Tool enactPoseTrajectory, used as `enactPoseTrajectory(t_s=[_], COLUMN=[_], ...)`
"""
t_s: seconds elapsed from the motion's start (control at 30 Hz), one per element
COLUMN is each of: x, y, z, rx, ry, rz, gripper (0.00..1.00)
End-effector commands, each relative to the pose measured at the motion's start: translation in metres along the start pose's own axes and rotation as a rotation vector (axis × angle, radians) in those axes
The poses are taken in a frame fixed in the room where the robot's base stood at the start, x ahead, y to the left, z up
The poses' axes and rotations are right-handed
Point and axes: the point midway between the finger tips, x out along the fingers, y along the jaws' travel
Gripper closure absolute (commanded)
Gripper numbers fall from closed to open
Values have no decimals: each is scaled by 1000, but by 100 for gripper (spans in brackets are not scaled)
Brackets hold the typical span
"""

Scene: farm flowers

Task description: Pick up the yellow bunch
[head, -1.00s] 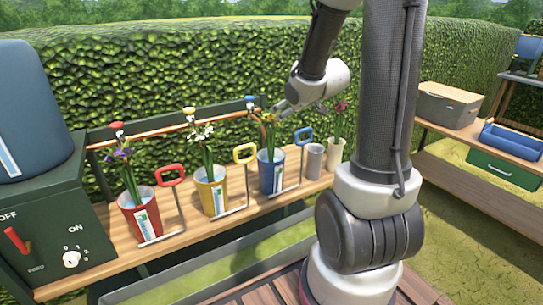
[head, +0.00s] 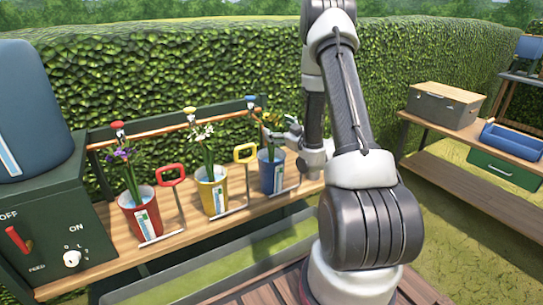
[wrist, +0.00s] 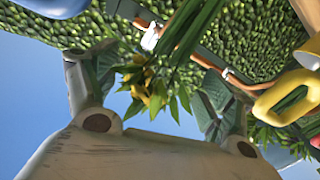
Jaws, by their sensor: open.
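The yellow bunch shows in the wrist view (wrist: 146,88) as small yellow blooms with green leaves, lying between the two fingers. In the head view it stands in the blue pot (head: 271,174), with its top partly covered by my gripper (head: 284,136). The gripper is open in the wrist view (wrist: 153,75), one finger on each side of the blooms, holding nothing. I cannot tell whether either finger touches the leaves. Thick green stems (wrist: 195,32) run up beyond the blooms in the wrist view.
A red pot (head: 138,215) with purple flowers and a yellow pot (head: 211,192) with white flowers stand left on the wooden shelf. A red handle (head: 171,174) and a yellow handle (head: 245,152) rise beside them. A hedge (head: 200,60) stands behind.

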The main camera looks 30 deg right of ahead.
Motion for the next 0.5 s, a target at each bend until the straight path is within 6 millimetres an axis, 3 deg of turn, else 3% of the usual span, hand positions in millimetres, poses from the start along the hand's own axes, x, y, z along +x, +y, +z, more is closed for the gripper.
enactPoseTrajectory(t_s=[0.2,0.43,0.5], x=[28,30,30], y=[-1,-1,-1], z=[2,2,2], rx=[0,0,0], ry=[0,-2,-1], rz=[0,1,1], gripper=[17,17,27])
